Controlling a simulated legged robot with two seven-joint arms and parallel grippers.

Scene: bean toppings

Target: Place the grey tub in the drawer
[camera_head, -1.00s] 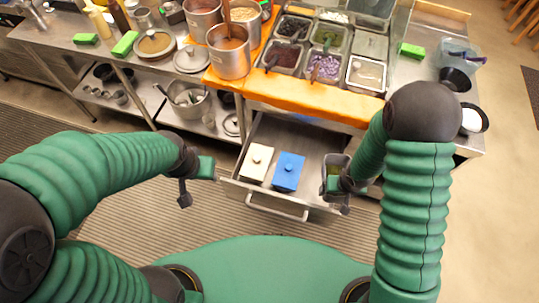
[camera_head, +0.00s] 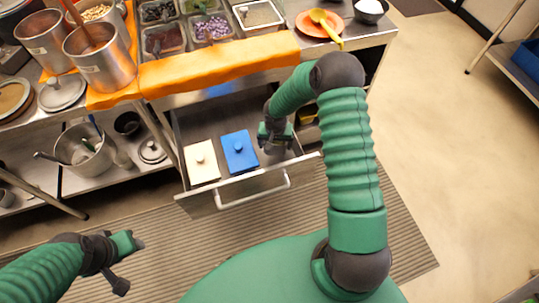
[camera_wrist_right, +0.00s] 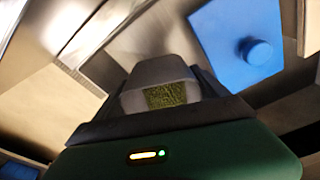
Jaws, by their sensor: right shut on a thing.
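The open drawer (camera_head: 240,191) is pulled out below the counter. A white lidded box (camera_head: 201,163) and a blue lidded box (camera_head: 239,153) stand in its front left part. My right gripper (camera_head: 274,140) is shut on the grey tub (camera_wrist_right: 160,70), over the drawer's right part, just right of the blue box. I cannot tell whether the tub touches the drawer floor. My left gripper (camera_head: 128,262) is open and empty, out over the floor at lower left.
The counter above holds an orange cloth (camera_head: 215,66), metal pots (camera_head: 102,53), topping pans and an orange plate (camera_head: 318,25) with a yellow spoon. A lower shelf at left holds a large pot (camera_head: 84,150). The drawer's back part looks clear.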

